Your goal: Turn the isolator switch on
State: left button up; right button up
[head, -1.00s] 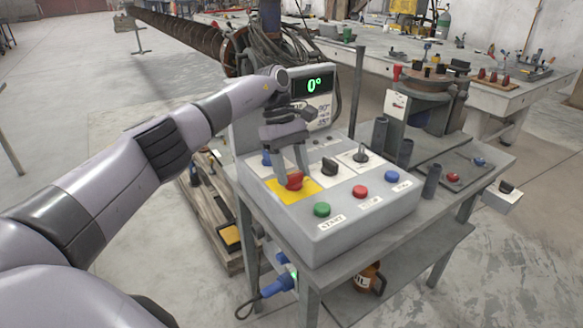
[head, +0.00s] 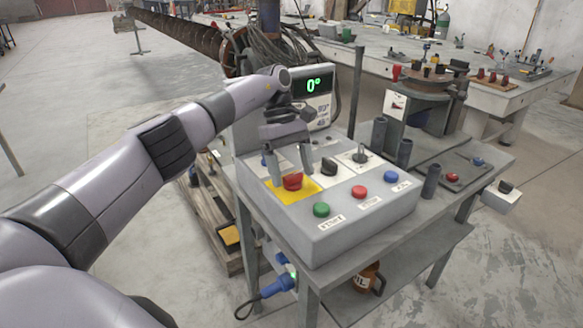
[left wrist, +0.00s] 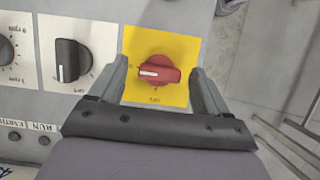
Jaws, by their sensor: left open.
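The isolator switch is a red rotary knob (head: 292,181) on a yellow plate (head: 312,189) at the left of the sloped grey control box (head: 345,215). In the left wrist view the knob (left wrist: 160,71) lies nearly level, its white mark at the left end. Small labels sit left of and below it, too small to read surely. My left gripper (head: 290,165) is open over the switch; it also shows in the left wrist view (left wrist: 161,86). Its fingers stand on either side of the knob with gaps. My right gripper is out of view.
A black selector knob (left wrist: 70,60) stands beside the yellow plate. Green (head: 321,210), red (head: 360,191) and blue (head: 391,177) buttons line the box's front. Dark posts (head: 431,182) stand to the right.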

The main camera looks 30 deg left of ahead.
pick_arm(q)
jog(key=v, duration=0.4)
jog(key=shift+r, duration=0.25)
jog(key=shift+p+v, duration=1.4)
jog(key=shift+p, duration=1.35)
jog(key=shift+a+f, duration=0.1)
jog(key=shift+f, duration=0.05)
